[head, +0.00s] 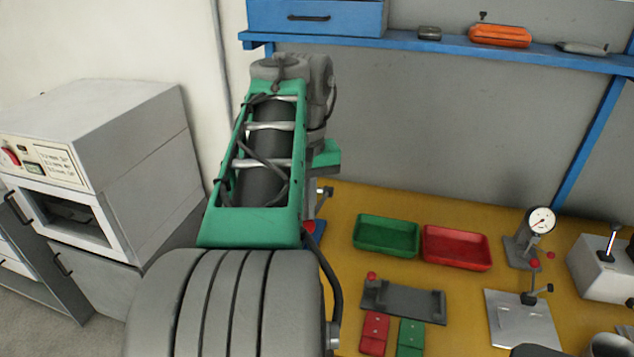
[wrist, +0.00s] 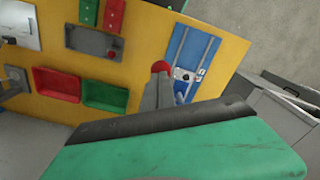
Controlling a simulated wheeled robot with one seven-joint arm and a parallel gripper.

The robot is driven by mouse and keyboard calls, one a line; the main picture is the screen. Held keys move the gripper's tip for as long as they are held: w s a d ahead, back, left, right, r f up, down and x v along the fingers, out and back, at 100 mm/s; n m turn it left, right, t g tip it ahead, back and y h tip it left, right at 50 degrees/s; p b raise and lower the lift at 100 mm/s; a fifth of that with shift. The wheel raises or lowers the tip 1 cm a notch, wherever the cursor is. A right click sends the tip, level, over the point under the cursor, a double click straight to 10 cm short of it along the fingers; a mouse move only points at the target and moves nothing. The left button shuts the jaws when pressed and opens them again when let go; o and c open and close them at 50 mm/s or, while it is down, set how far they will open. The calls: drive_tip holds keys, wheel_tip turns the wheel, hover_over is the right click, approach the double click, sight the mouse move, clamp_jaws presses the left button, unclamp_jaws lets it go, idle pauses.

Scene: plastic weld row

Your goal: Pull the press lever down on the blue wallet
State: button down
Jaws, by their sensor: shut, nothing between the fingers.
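The blue wallet (wrist: 197,50) lies flat on the yellow bench in the wrist view, with pale lines and small metal fittings on it. A lever with a red end (wrist: 160,67) stands at its left edge; its grey part runs down toward my gripper. In the head view my arm hides most of this spot; a red knob (head: 309,226) and a bit of blue (head: 319,238) show beside it. My gripper (wrist: 165,120) fills the bottom of the wrist view as a green body with a dark edge. It is shut and empty, and I cannot tell its distance from the lever.
Green (head: 387,236) and red (head: 457,248) trays lie right of my arm. A grey fixture (head: 405,300), red and green blocks, a dial gauge (head: 540,222) and a metal plate (head: 522,318) are on the bench. A grey cabinet (head: 130,140) stands left. A blue shelf (head: 380,40) runs behind.

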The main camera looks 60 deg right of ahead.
drive_tip(key=shift+a+f+b, duration=0.2)
drive_tip(key=shift+f+b, duration=0.25)
drive_tip(key=shift+f, duration=0.2)
drive_tip(key=shift+a+f+b, duration=0.2)
drive_tip(key=shift+f+b, duration=0.25)
drive_tip(key=shift+f, duration=0.2)
drive_tip(key=d+r+p, duration=0.2)
drive_tip(key=r+p, duration=0.5)
drive_tip(key=d+r+p, duration=0.3)
drive_tip(key=r+p, duration=0.4)
drive_tip(key=shift+w+r, duration=0.15)
drive_tip(key=shift+w, duration=0.2)
